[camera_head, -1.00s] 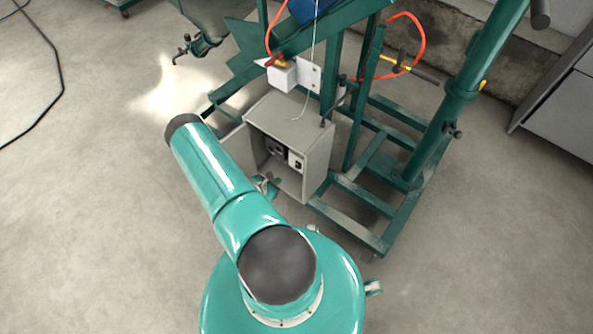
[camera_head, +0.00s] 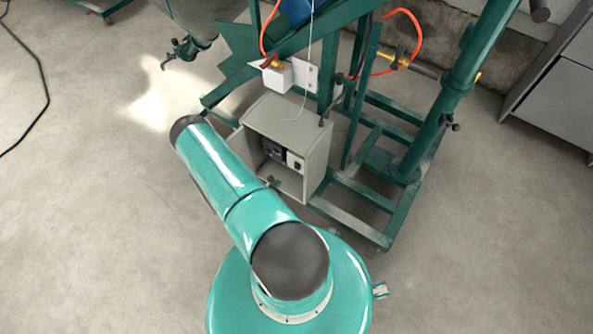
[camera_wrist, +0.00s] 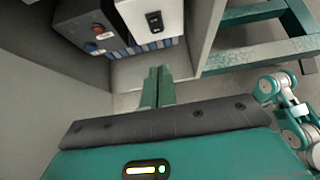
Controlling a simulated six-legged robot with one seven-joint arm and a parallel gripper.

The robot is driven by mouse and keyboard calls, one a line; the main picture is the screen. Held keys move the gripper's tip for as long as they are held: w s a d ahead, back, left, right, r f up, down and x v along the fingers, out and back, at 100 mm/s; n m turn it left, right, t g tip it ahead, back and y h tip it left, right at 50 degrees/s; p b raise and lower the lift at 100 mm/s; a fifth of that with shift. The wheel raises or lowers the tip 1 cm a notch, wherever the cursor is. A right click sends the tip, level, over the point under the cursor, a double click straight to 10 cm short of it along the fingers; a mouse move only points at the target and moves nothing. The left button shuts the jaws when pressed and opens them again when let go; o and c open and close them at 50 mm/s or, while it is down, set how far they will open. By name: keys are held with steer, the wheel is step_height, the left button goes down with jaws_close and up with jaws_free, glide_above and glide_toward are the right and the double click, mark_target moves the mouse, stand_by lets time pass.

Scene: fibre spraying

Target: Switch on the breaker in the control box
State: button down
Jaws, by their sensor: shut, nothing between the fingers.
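The grey control box (camera_head: 314,148) stands open-fronted on the floor against the green frame in the head view. Inside it is the breaker, a white unit with a small black switch (camera_wrist: 152,20), at the top of the wrist view; it also shows in the head view (camera_head: 294,161). A dark unit with an orange and a blue knob (camera_wrist: 92,28) sits left of it. My gripper (camera_wrist: 159,72) is shut and empty, its green fingers pointing into the box, below and apart from the breaker. My arm partly hides the box's left side in the head view.
The green frame (camera_head: 345,215) stands behind and right of the box, with its foot bars on the floor. A white junction box (camera_head: 281,76) and orange hose (camera_head: 418,27) are above. Bare concrete floor (camera_head: 490,240) lies at the right.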

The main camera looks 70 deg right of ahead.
steer(key=shift+w+f, duration=0.1)
stand_by(0.3)
glide_toward(296, 166)
steer(key=d+f, duration=0.4)
steer(key=f, duration=0.1)
steer(key=shift+s+d+f, duration=0.15)
steer(key=shift+s+d, duration=0.25)
steer(key=shift+s, duration=0.1)
steer(key=shift+d+f, duration=0.1)
steer(key=shift+d, duration=0.05)
steer(key=shift+r, duration=0.85)
